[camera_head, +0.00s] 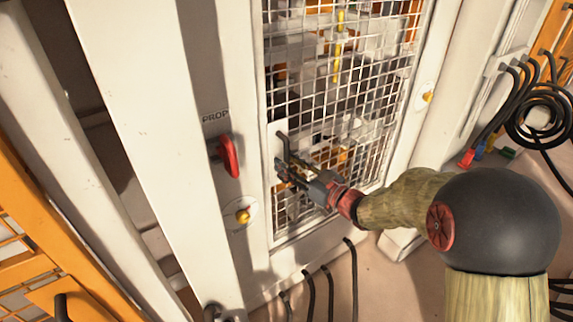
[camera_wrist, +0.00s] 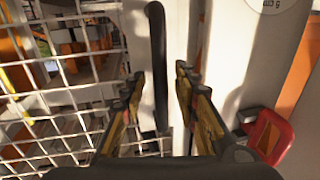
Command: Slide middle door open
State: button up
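The middle door is a white-framed panel of white wire mesh (camera_head: 342,70) and fills the centre of the head view. Its black bar handle (camera_head: 284,147) stands upright on the left side of the frame. My gripper (camera_head: 283,171) is at the lower part of this handle. In the wrist view the handle (camera_wrist: 157,65) runs vertically between the two fingers of my gripper (camera_wrist: 158,88). The fingers are apart, with a visible gap on both sides of the handle. The mesh also shows at the left of the wrist view (camera_wrist: 62,100).
A red handle (camera_head: 229,156) under the label "PROP" sticks out left of the door; it also shows in the wrist view (camera_wrist: 268,138). A yellow knob (camera_head: 243,216) sits below it. Black cables (camera_head: 331,290) hang below the door, and coiled cables (camera_head: 545,115) are at the right.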

jog(key=shift+w+a, duration=0.3)
jog(key=shift+a, duration=0.05)
jog(key=shift+c, duration=0.2)
jog(key=c, duration=0.7)
grip_shut()
